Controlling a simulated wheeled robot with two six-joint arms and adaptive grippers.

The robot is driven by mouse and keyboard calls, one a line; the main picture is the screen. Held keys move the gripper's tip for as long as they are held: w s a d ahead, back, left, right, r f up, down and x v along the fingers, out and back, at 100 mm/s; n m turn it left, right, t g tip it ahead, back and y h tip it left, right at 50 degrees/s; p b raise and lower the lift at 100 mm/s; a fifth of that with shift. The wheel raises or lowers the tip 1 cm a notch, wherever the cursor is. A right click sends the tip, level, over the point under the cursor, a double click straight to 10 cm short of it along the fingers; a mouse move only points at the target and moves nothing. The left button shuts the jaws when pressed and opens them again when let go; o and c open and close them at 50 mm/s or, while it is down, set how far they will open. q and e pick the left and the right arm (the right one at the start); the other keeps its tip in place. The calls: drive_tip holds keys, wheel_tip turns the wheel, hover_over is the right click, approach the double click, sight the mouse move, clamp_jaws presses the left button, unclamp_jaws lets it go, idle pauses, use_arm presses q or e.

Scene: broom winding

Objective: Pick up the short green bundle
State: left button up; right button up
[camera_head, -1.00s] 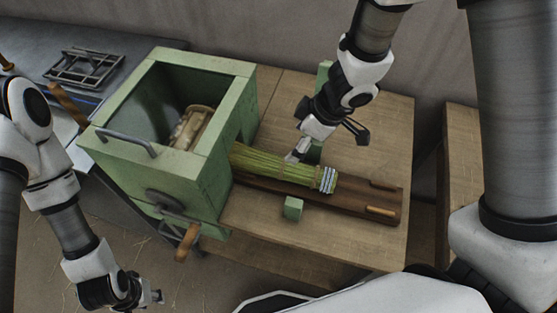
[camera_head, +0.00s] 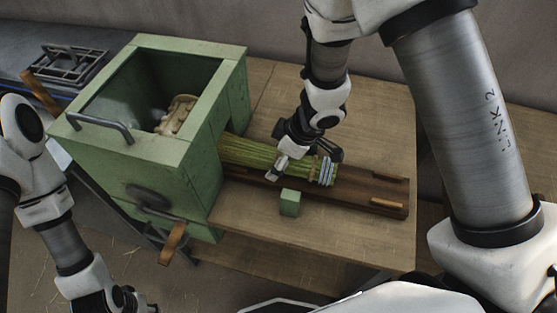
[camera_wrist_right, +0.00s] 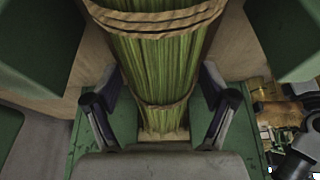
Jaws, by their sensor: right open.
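The green bundle (camera_head: 262,157) lies on a dark wooden board (camera_head: 355,190), with its left end going into the green box (camera_head: 140,165) and striped bands near its right end. My right gripper (camera_head: 301,162) is over the bundle near these bands, hiding part of it. In the right wrist view, my open right gripper (camera_wrist_right: 157,88) has a finger on either side of the twine-bound bundle (camera_wrist_right: 158,70); I cannot tell whether they touch it. My left gripper (camera_head: 130,300) is low at the left, away from the bundle and partly cut off by the frame edge.
A small green block (camera_head: 290,202) stands on the wooden table (camera_head: 260,225) in front of the board. The box has a metal handle (camera_head: 100,126) and a wooden-gripped crank (camera_head: 173,243). A dark metal rack (camera_head: 65,65) lies at the back left.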

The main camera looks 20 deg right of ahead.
drive_tip(key=shift+s+r, duration=0.15)
drive_tip(key=c, duration=1.4)
